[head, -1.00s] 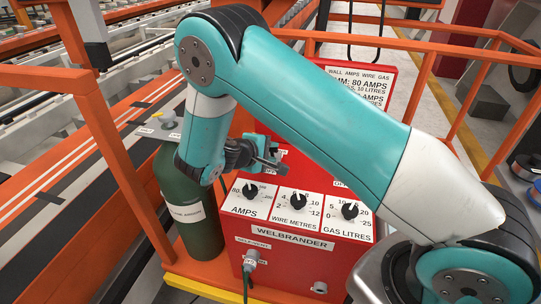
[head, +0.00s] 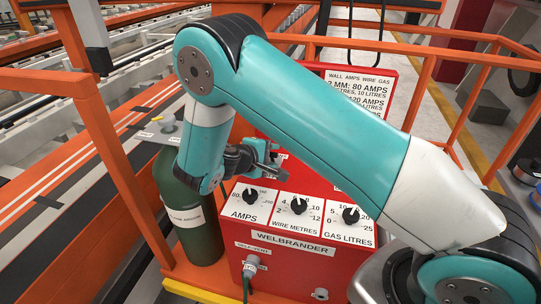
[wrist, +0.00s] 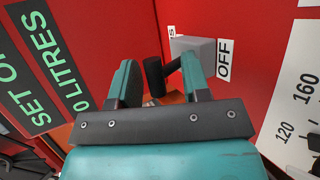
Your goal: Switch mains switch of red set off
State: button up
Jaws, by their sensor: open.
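The red welding set (head: 290,265), labelled WELBRANDER, stands in front of me. In the wrist view, a grey switch block (wrist: 195,48) is on its red panel, with a black lever handle (wrist: 153,76) sticking out toward the lower left. An OFF label (wrist: 224,60) is right of the block; another label at its upper left is mostly hidden. My gripper (wrist: 158,72) is open, its two teal fingers on either side of the handle in the picture. Contact cannot be told. In the head view my gripper (head: 266,160) is above the dials, and my arm hides the switch.
Three black dials sit on the sloped front: amps (head: 250,195), wire metres (head: 298,205) and gas litres (head: 350,214). A green gas cylinder (head: 190,225) stands close on the left. Orange rails (head: 115,160) flank the set. A green-lettered black sign (wrist: 40,65) is at the wrist view's left.

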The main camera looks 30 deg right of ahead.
jog(key=shift+s+f, duration=0.1)
jog(key=shift+f, duration=0.1)
